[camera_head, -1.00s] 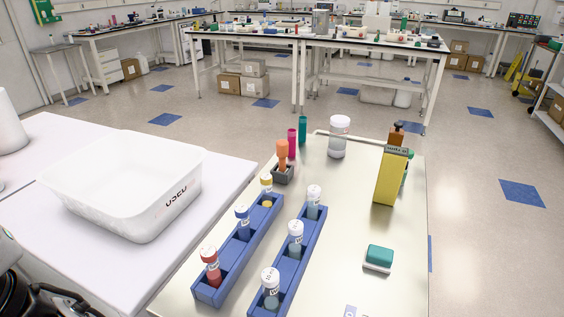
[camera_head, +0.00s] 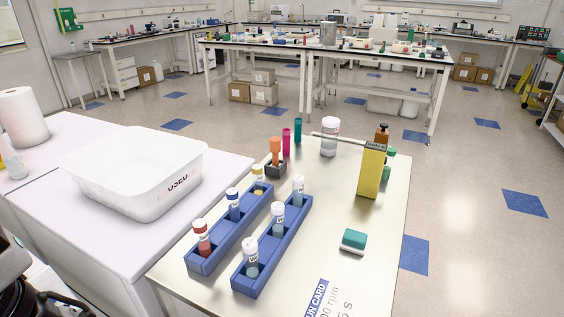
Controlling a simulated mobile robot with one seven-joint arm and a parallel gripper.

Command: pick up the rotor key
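An orange-handled tool (camera_head: 275,148), which looks like the rotor key, stands upright in a small dark grey holder (camera_head: 275,168) on the cream-topped bench. It is behind the two blue tube racks, and its lower end is hidden in the holder. My gripper is not in view; only dark and pale parts, likely of my own arm, show at the lower left edge.
A left blue rack (camera_head: 204,265) and right blue rack (camera_head: 245,287) hold capped tubes. Nearby stand a magenta tube (camera_head: 286,143), teal tube (camera_head: 298,131), white-capped jar (camera_head: 329,139) and yellow box (camera_head: 371,172). A white tub (camera_head: 140,180) sits left. The bench's right side is mostly clear.

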